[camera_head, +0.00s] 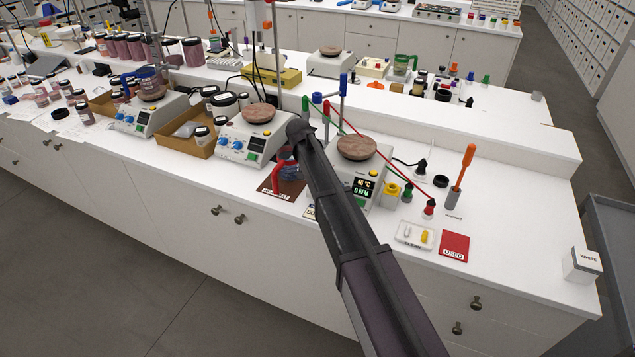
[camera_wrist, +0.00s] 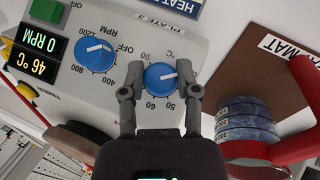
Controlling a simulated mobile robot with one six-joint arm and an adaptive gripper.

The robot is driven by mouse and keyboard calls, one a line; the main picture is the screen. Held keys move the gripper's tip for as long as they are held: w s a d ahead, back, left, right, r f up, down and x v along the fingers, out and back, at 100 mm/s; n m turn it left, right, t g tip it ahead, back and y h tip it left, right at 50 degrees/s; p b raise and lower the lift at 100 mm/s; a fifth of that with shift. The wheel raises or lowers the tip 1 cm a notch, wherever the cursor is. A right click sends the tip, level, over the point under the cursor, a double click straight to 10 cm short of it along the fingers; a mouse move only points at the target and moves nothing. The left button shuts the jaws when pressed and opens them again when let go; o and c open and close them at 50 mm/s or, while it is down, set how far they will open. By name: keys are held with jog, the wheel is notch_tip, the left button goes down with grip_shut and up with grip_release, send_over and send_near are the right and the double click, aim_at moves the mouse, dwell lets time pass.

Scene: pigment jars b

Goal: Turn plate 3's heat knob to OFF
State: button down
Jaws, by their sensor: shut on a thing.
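Plate 3 (camera_head: 340,184) is the hotplate nearest my arm, with a round brown top (camera_head: 357,147). Its panel (camera_wrist: 110,20) fills the upper left of the wrist view, appearing upside down with the label PLATE 3. The blue heat knob (camera_wrist: 158,83) carries a white pointer line that points toward the right in that view; the marks 50 and 60 show below it. My gripper (camera_wrist: 161,72) has one finger on each side of this knob and is shut on it. My arm hides the knob in the head view. The display (camera_wrist: 31,53) reads 46 °C and 0 RPM.
A blue RPM knob (camera_wrist: 95,53) sits close beside my gripper. A red handle (camera_wrist: 302,105) and a stack of blue-labelled discs (camera_wrist: 245,130) stand on a brown mat (camera_wrist: 252,75) at right. A red cable (camera_head: 385,165) and yellow jar (camera_head: 391,194) are near the plate.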

dwell(0.4)
jog(key=shift+c, duration=1.7)
grip_release()
